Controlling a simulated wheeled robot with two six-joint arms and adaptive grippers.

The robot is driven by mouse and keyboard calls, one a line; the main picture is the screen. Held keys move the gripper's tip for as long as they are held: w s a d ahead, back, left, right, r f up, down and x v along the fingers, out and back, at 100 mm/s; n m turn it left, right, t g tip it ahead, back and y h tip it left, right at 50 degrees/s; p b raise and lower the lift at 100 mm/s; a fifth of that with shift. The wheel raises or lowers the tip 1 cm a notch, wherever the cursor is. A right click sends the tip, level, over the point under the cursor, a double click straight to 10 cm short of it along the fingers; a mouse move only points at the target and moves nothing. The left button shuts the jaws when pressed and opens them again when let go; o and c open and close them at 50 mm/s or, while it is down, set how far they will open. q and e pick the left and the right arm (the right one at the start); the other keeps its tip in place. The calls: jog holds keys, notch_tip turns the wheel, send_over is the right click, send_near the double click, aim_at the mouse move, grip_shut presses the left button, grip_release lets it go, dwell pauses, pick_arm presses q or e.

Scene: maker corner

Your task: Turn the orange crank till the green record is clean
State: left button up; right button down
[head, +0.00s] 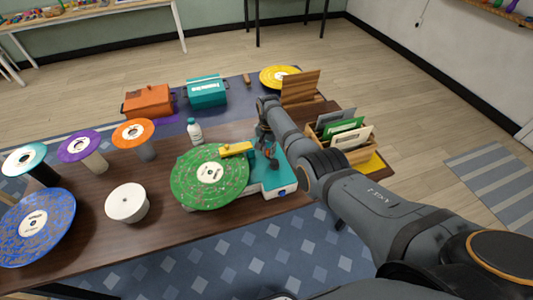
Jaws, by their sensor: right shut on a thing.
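The green record (187,183) lies flat on a teal and white machine (277,178). Pale specks are scattered over its surface around the white label. A yellow bar (235,149) reaches over the record's far edge. My right gripper (268,152) points down at the machine's far right part, beside the record. It is shut on the orange crank, of which only a small orange bit shows between the fingers; my arm and gripper hide the rest. My left gripper is out of view.
A white bottle (195,131) stands behind the record. A wooden crate of sleeves (352,154) stands right of my arm. Orange (148,101) and teal (206,91) cases are at the back.

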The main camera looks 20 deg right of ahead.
jog(key=m, duration=0.1)
jog(key=d+m, duration=0.1)
jog(key=m, duration=0.3)
jog(key=shift+w+d+r, duration=0.1)
jog(key=shift+w+d, duration=0.1)
jog(key=shift+d, duration=0.2)
jog(key=shift+s+d+m+p, duration=0.1)
jog(key=shift+d+m+p, duration=0.25)
jog(key=shift+m, duration=0.85)
jog(key=shift+s+d+m+p, duration=0.1)
jog(key=shift+d+m+p, duration=0.2)
jog(key=shift+m, duration=0.9)
jog(key=shift+d, duration=0.1)
jog(key=c, duration=1.3)
grip_release()
notch_tip(320, 180, up, 12)
jog(key=shift+f, duration=0.1)
